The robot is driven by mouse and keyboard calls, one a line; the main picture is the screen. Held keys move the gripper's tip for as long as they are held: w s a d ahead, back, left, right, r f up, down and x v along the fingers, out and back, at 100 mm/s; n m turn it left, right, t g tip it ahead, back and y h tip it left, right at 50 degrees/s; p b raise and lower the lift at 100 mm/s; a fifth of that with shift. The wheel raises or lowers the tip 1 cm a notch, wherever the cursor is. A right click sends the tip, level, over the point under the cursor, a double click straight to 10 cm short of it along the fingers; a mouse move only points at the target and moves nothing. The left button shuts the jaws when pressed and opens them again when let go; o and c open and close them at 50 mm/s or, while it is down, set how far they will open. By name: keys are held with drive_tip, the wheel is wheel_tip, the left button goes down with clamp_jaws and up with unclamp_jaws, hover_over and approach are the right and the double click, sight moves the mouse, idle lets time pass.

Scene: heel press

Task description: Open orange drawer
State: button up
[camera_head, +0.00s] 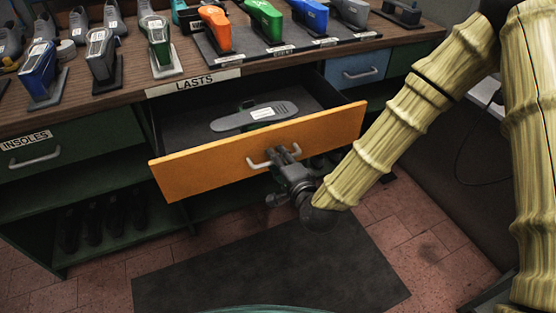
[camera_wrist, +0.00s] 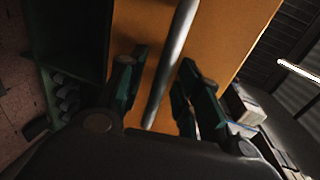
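The orange drawer (camera_head: 210,176) is pulled well out from the bench, under the LASTS label. A grey shoe last (camera_head: 240,118) lies inside it. The drawer's pale bar handle (camera_head: 256,163) is on its front. In the wrist view the orange front (camera_wrist: 225,40) fills the middle, with the handle (camera_wrist: 170,65) crossing it at a slant. My gripper (camera_head: 288,153) is at the handle. In the wrist view its two fingers (camera_wrist: 164,62) stand apart on either side of the bar, with gaps visible. Contact with the bar cannot be made out.
A green INSOLES drawer (camera_head: 80,140) is to the left and a blue drawer (camera_head: 356,70) to the right, both shut. Several lasts stand on the wooden benchtop (camera_head: 130,92). A dark mat (camera_head: 270,265) lies on the clear tiled floor in front.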

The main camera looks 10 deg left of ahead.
drive_tip(key=v, duration=0.7)
drive_tip(key=shift+s, duration=0.25)
drive_tip(key=shift+d, duration=0.15)
drive_tip(key=s+d+f+n+g+h+p, duration=0.2)
drive_tip(key=s+d+f+n+g+p, duration=0.1)
drive_tip(key=s+d+f, duration=0.3)
drive_tip(key=s+d+f+n+g+h+p, duration=0.2)
drive_tip(key=s+d+f+g+p, duration=0.15)
drive_tip(key=f, duration=0.55)
drive_tip(key=s+d+f+n+g+h+p, duration=0.2)
drive_tip(key=s+d+f+n+g, duration=0.1)
drive_tip(key=s+d, duration=0.5)
drive_tip(key=s+d+f+n+g+h+p, duration=0.2)
drive_tip(key=s+d+f+n+g, duration=0.1)
drive_tip(key=s+d, duration=0.6)
drive_tip(key=shift+s+f+g, duration=0.35)
drive_tip(key=shift+f, duration=0.4)
